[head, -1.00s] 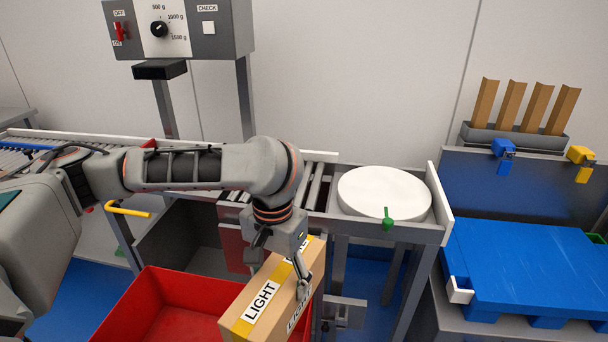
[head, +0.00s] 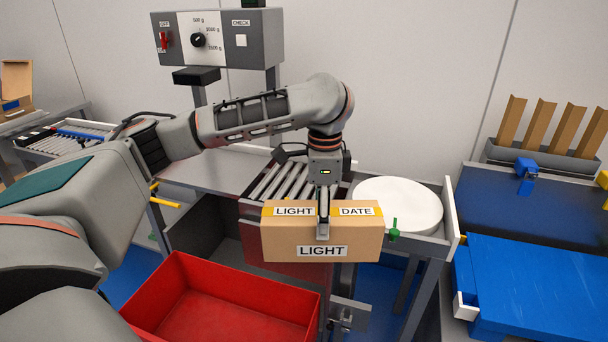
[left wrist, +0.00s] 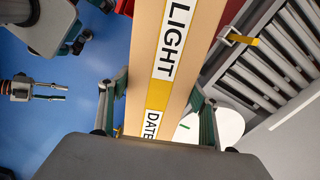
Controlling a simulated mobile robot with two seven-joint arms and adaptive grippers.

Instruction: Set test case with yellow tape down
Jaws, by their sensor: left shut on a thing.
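The test case is a cardboard box (head: 283,240) with a yellow tape band across its top and LIGHT and DATE labels. In the head view it hangs level in front of the roller track and the white round plate. My left gripper (head: 323,228) is shut on it from above, one finger showing on its front face. In the left wrist view the case (left wrist: 188,60) runs between the two fingers of my left gripper (left wrist: 155,110), its tape and labels facing the camera. The case hides part of the track's near end.
A white round plate (head: 398,203) with a green pointer stands right of the rollers (head: 283,183). A red tub (head: 190,318) is below left. A blue platform (head: 535,285) lies at right. A control box (head: 260,40) with switch and dial stands behind.

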